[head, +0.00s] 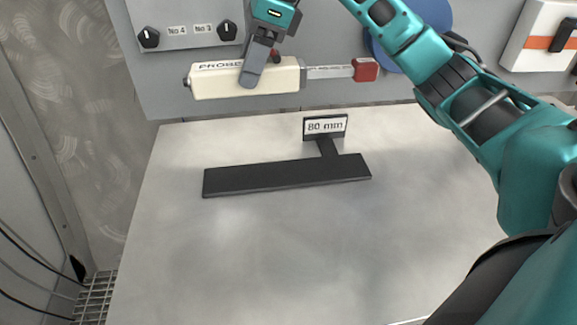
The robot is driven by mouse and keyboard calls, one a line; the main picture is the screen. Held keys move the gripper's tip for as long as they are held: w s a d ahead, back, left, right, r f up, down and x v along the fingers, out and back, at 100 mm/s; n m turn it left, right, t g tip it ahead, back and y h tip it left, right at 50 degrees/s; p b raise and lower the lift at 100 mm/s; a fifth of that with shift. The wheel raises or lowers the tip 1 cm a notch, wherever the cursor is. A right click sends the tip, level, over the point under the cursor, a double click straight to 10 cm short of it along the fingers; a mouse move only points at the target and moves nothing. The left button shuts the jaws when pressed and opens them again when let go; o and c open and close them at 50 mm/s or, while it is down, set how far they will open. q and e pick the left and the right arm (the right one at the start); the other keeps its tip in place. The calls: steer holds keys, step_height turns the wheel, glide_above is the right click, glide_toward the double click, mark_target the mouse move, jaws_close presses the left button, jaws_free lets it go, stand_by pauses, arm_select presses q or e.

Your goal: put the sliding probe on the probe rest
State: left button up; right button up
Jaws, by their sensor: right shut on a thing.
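The sliding probe (220,84) is a cream box marked PROBE, with a grey scaled slide (328,72) and a red end block (365,70) on its right. It lies about level in front of the grey panel. My right gripper (251,80) comes down from above and is shut on the cream body left of the slide. A flat dark bar (285,175), seemingly the probe rest, lies on the table nearer to me and below the probe in the picture. Its upright sign (325,126) reads 80 mm. The bar is bare. My left gripper is not in view.
The pale table (250,255) is clear around the bar. Behind is a grey panel with knobs (149,38) marked No 4 and No 3, and a blue disc (434,14). A white box with an orange stripe (540,40) is at top right. My right arm crosses the right side.

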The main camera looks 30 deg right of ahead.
step_height(320, 180, down, 20)
steer(key=shift+w+r+b, duration=0.1)
steer(key=shift+b, duration=0.65)
steer(key=o, duration=1.4)
steer(key=shift+f, duration=0.2)
steer(key=shift+c, duration=0.2)
steer(key=v, duration=1.2)
steer(key=shift+r, duration=0.2)
steer(key=shift+a, duration=0.1)
